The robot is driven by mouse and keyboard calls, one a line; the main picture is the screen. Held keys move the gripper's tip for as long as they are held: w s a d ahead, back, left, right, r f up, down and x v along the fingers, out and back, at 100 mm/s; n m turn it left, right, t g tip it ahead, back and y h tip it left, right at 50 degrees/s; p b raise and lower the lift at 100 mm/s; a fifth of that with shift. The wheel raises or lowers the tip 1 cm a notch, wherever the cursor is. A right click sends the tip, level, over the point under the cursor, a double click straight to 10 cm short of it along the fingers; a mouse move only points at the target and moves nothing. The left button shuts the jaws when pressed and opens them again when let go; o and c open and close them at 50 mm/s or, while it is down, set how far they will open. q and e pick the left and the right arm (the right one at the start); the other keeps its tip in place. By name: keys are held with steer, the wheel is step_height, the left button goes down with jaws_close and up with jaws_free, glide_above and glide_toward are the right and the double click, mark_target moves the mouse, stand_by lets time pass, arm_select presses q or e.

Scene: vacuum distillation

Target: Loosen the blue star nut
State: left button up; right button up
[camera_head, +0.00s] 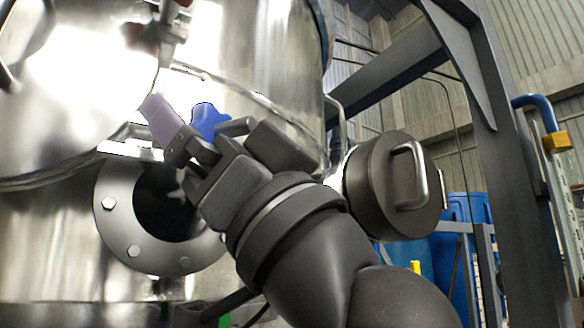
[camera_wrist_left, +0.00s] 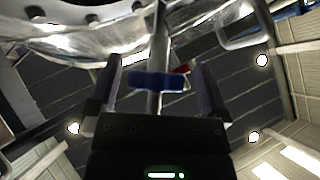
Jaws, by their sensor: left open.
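The blue star nut (camera_head: 208,119) is on a fitting at the front of the shiny steel vessel, partly hidden behind my left gripper (camera_head: 186,124). In the left wrist view the blue nut (camera_wrist_left: 158,82) shows as a flat blue bar across a metal rod. The open fingers of my left gripper (camera_wrist_left: 156,66) stand on either side of it, with a gap visible on both sides. My right gripper is not in view.
The steel vessel (camera_head: 60,235) fills the left side, with a round bolted flange (camera_head: 120,240) below the nut. A dark round cover with a handle (camera_head: 392,187) is at the right. A grey steel frame (camera_head: 505,160) and blue drums (camera_head: 465,260) stand behind. A small red part (camera_wrist_left: 182,69) shows beyond the nut.

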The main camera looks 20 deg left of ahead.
arm_select(q)
steer(key=shift+w+r, duration=0.15)
steer(key=shift+r, duration=0.1)
steer(key=shift+d, duration=0.2)
steer(key=shift+a, duration=0.1)
steer(key=shift+c, duration=0.4)
steer(key=shift+a, duration=0.15)
steer(key=shift+c, duration=1.2)
steer(key=c, duration=0.8)
steer(key=m+t, duration=0.1)
steer(key=m+t+b, duration=0.1)
steer(key=m, duration=0.1)
steer(key=shift+f+t+h, duration=0.2)
steer(key=shift+t+h, duration=0.1)
steer(key=shift+t, duration=0.1)
steer(key=shift+c, duration=0.2)
steer(key=m+t+h, duration=0.1)
steer(key=m+t, duration=0.1)
steer(key=m, duration=0.1)
steer(key=shift+t+b, duration=0.3)
steer(key=shift+b, duration=0.05)
steer(key=m+t+h, duration=0.1)
steer(key=m+t, duration=0.1)
steer(key=m, duration=0.1)
steer(key=m+t+h, duration=0.2)
steer(key=m+t, duration=0.1)
steer(key=shift+r, duration=0.2)
